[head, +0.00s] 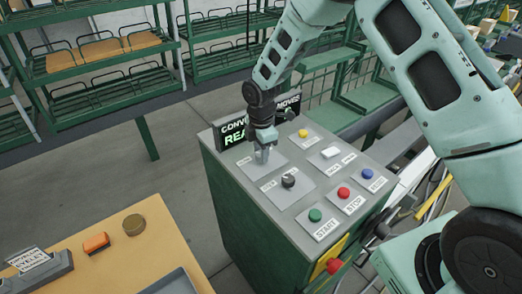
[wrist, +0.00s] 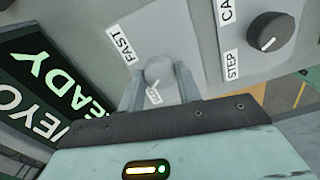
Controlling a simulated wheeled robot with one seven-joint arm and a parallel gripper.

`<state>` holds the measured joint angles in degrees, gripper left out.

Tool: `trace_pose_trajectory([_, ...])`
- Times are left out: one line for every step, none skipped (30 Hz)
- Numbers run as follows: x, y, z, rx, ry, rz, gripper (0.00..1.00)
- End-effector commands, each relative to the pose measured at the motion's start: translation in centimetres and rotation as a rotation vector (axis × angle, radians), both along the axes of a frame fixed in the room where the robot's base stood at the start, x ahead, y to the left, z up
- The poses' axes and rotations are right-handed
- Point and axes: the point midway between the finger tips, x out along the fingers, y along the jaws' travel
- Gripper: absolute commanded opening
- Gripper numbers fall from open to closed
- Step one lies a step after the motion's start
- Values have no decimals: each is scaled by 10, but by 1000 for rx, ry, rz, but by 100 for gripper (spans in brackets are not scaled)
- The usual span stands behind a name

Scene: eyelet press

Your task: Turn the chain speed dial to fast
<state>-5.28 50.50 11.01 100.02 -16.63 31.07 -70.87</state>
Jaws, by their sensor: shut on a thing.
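The chain speed dial (wrist: 158,70) is a round, light grey knob on a pale plate in the wrist view. A FAST label (wrist: 125,49) is at the plate's upper left. In the head view my gripper (head: 263,153) points down at the far left part of the control panel (head: 247,190), and the dial is mostly hidden by the fingers.
A black knob (head: 289,181) with a STEP label sits nearby. Green (head: 315,215), red (head: 343,192), blue (head: 367,174), white (head: 331,152) and yellow (head: 303,133) buttons share the panel. A display reading READY (head: 231,133) stands behind my gripper. A red knob (head: 334,266) is on the front.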

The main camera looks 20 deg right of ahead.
Motion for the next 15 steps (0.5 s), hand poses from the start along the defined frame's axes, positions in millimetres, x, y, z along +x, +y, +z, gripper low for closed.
trace_pose_trajectory([0,0,0,0,0,-8,11])
trace_pose_trajectory([0,0,0,0,0,-15,11])
trace_pose_trajectory([0,0,0,0,0,-27,11])
trace_pose_trajectory([0,0,-1,0,0,-37,11])
trace_pose_trajectory([0,0,-1,0,0,-49,11])
trace_pose_trajectory([0,1,-1,0,0,-70,11])
trace_pose_trajectory([0,1,-1,0,0,-85,11])
trace_pose_trajectory([0,1,-1,1,-1,-104,11])
trace_pose_trajectory([0,1,-1,1,-1,-130,11])
trace_pose_trajectory([0,1,-1,1,-1,-153,11])
trace_pose_trajectory([0,1,-1,0,-2,-175,11])
trace_pose_trajectory([1,1,-1,0,-2,-208,11])
trace_pose_trajectory([0,1,-1,0,-2,-234,11])
trace_pose_trajectory([0,1,-2,0,-2,-263,11])
trace_pose_trajectory([0,1,-2,0,-2,-300,11])
